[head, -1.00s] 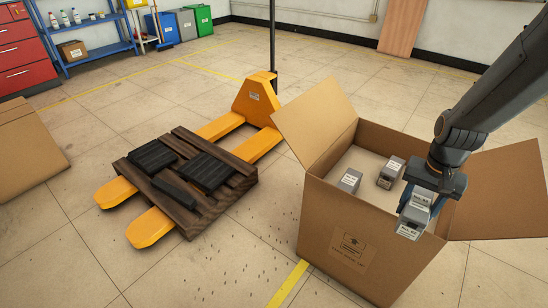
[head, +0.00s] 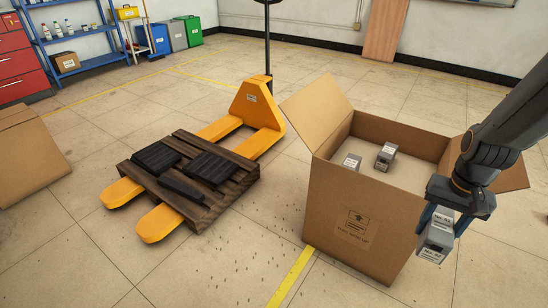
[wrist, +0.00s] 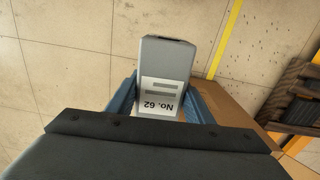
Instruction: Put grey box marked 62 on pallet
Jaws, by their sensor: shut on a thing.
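The grey box marked 62 (wrist: 168,65) is in my gripper (wrist: 160,100); its white label reading "No. 62" shows in the wrist view. In the head view, the box (head: 436,240) hangs below my gripper (head: 441,215), beside the right front of the cardboard box and clear of the floor. My gripper is shut on it. The wooden pallet (head: 205,212) rests on the yellow pallet jack's forks at left of centre. Several black items (head: 210,168) lie on the pallet.
An open cardboard box (head: 340,215) stands between my gripper and the pallet, its flaps spread. Two grey boxes (head: 386,156) are inside it. The yellow pallet jack (head: 258,105) has a tall handle. Another cardboard box (head: 30,155) is at far left. Floor in front is clear.

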